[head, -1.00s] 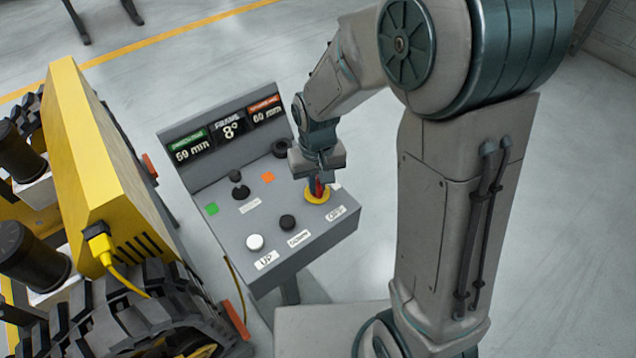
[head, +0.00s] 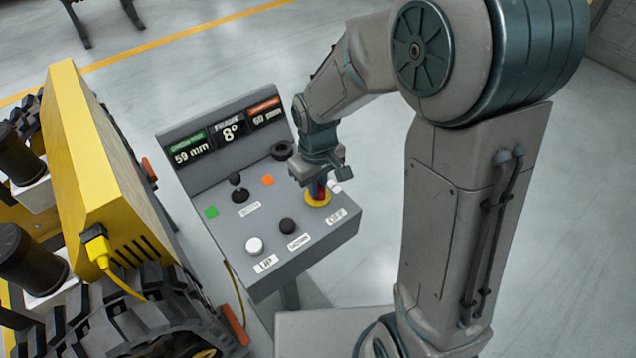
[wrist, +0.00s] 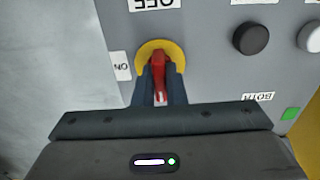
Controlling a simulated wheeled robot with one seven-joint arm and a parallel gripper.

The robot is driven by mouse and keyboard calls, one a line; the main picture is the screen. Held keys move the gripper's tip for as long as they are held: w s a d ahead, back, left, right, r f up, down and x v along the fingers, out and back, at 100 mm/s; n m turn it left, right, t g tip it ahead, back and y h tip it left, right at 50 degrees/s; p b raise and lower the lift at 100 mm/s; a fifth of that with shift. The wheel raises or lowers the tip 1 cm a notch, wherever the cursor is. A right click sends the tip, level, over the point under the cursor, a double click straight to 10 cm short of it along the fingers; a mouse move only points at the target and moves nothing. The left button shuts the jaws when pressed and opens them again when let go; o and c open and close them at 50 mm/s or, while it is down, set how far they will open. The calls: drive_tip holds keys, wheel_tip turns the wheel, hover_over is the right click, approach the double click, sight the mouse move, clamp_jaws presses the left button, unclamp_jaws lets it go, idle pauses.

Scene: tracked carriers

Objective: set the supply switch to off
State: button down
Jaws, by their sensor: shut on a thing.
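The supply switch is a red handle (head: 321,191) on a yellow round plate (head: 312,201), on the right part of the grey sloped control panel (head: 225,232). In the wrist view the red handle (wrist: 158,68) stands between the two fingers of my gripper (wrist: 159,95), which is shut on it. The yellow plate (wrist: 145,52) shows around it. The OFF label (wrist: 153,4) lies beyond the plate and the ON label (wrist: 121,66) lies to its left. My gripper (head: 318,184) hides part of the switch in the head view.
A white button (head: 254,245) and a black button (head: 287,226) are near the panel's front edge. A black knob (head: 240,195) is farther left. Displays (head: 228,132) stand at the panel's back. A yellow tracked carrier (head: 90,160) is close on the left.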

drive_tip(key=shift+w+r, duration=0.15)
drive_tip(key=c, duration=1.5)
unclamp_jaws()
wheel_tip(320, 180, up, 14)
drive_tip(key=shift+f, duration=0.15)
drive_tip(key=s+d+m+t, duration=0.1)
drive_tip(key=s+d+m, duration=0.1)
drive_tip(key=s+d, duration=0.2)
drive_tip(key=s+d+m+t, duration=0.1)
drive_tip(key=s+d+m, duration=0.1)
drive_tip(key=s+d, duration=0.2)
drive_tip(key=s+d+m+t, duration=0.1)
drive_tip(key=s+d+m, duration=0.1)
drive_tip(key=s+d, duration=0.2)
drive_tip(key=shift+s+d+f+m, duration=0.1)
drive_tip(key=shift+s+f+m, duration=0.25)
drive_tip(key=shift+s+m, duration=0.1)
